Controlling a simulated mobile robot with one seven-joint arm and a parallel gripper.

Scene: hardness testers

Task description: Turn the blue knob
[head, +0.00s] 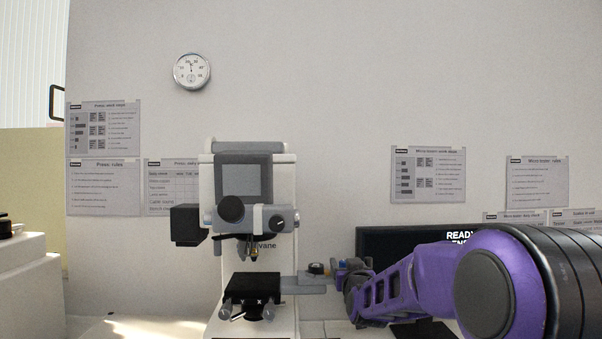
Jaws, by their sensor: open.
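A white and grey hardness tester (281,174) stands left of centre in the head view, with a grey screen, dark knobs and a black stage (252,287). A grey bracket (300,284) reaches right from the stage and carries a small black and yellow part (317,268). My purple arm comes in from the right, and my gripper (344,272) is at the bracket's right end. It is open. Small bluish parts show around the fingers; I cannot tell whether one is the blue knob, or whether the fingers touch it.
A dark monitor (400,238) stands behind my arm. A white machine (30,275) is at the left edge. White table surface shows left of the tester.

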